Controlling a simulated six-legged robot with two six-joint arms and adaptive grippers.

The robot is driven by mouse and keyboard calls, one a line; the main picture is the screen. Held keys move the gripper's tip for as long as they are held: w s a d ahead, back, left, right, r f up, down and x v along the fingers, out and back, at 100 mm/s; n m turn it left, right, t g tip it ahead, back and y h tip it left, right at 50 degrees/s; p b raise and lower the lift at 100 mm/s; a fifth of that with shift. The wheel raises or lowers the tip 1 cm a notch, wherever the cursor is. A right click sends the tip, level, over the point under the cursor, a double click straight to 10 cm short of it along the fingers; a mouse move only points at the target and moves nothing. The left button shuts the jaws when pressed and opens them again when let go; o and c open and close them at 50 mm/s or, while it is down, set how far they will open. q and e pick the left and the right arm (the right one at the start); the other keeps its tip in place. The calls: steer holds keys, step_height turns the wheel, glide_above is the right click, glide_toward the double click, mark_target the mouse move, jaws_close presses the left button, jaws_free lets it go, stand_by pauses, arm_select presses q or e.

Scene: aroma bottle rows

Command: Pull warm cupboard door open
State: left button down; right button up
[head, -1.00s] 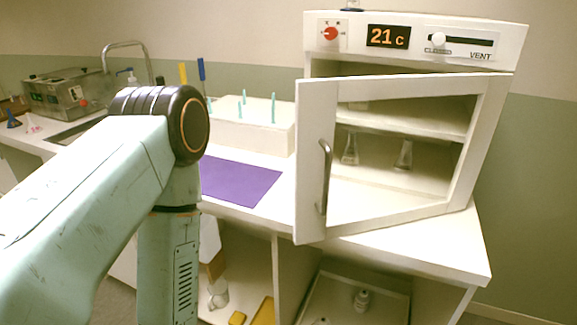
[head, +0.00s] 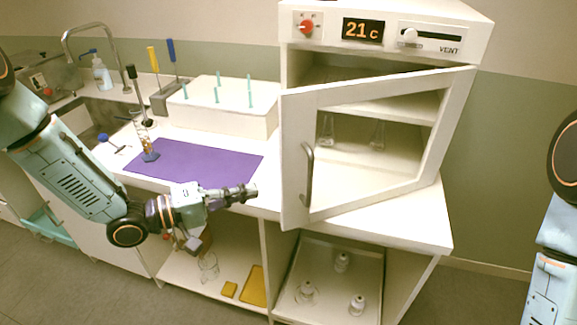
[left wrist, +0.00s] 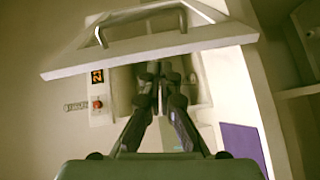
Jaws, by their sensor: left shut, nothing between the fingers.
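The warm cupboard (head: 385,35) stands on the bench, with a red dial and a display reading 21 C. Its white framed door (head: 292,150) is partly open, its handle edge swung out from the body. A gap shows above the door. The metal handle (head: 307,174) is on the door's left side. My left gripper (head: 250,191) is shut and empty, left of the door and apart from the handle. In the left wrist view the gripper (left wrist: 158,72) points towards the cupboard, with the door (left wrist: 150,50) and handle (left wrist: 97,32) above it. My right gripper is out of view.
A purple mat (head: 190,163) lies on the bench left of the cupboard. Behind it is a white rack (head: 225,115) with teal pegs. A stand (head: 149,155) holds a glass cylinder. Flasks (head: 327,128) show through the door. Bottles (head: 357,303) sit on the shelf below.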

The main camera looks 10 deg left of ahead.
mark_target(292, 179)
arm_select(q)
steer(key=shift+g+h, duration=0.5)
steer(key=shift+h, duration=0.3)
steer(key=shift+w+d+r+b, duration=0.15)
steer(key=shift+w+d+r, duration=0.4)
steer(key=shift+d, duration=0.95)
steer(key=shift+w+d+r+b, duration=0.2)
steer(key=shift+w+d, duration=0.7)
steer(key=shift+d, duration=0.55)
steer(key=shift+w+d+r+b, duration=0.1)
steer(key=shift+w+d+r, duration=0.45)
steer(key=shift+d, duration=0.95)
steer(key=shift+w+f, duration=0.15)
steer(key=shift+a, duration=0.1)
